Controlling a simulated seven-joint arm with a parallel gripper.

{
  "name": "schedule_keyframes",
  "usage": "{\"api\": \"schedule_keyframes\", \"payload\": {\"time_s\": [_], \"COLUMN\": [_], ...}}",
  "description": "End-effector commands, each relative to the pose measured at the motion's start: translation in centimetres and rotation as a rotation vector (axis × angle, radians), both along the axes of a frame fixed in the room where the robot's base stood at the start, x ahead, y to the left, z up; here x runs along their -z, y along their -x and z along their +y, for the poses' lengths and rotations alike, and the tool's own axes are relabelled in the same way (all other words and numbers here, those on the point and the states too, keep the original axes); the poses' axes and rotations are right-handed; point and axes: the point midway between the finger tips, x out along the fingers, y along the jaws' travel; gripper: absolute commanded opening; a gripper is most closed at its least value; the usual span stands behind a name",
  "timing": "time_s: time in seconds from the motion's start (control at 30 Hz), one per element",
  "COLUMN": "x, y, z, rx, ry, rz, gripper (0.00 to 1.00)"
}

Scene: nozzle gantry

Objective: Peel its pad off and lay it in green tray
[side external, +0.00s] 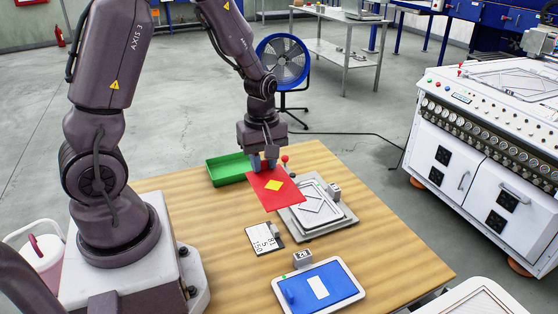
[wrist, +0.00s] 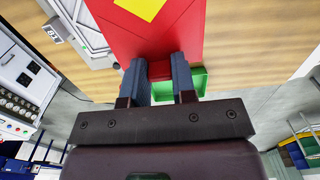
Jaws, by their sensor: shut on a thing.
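A blue board in a white frame (side external: 346,295), with a grey block tagged 29 (side external: 302,258), lies at the table's front. A white number card (side external: 261,241) lies left of the plate. A red-knobbed post (side external: 285,160) stands behind the pad. The table's left part (side external: 220,240) is clear.

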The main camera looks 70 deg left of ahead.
Motion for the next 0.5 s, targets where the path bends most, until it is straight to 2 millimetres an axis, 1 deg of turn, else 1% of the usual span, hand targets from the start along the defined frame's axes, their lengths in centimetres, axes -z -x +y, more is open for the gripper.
{"api": "schedule_keyframes", "payload": {"time_s": [0.03,0.17,0.5], "x": [-0.3,-0.9,-2.6], "y": [0.4,0.9,1.0], "z": [-0.2,-0.4,-0.4], "rx": [0.001,0.0,0.0], "ry": [0.0,0.0,-0.001], "rz": [-0.001,-0.002,-0.001], "gripper": [0.04,0.04,0.04]}}
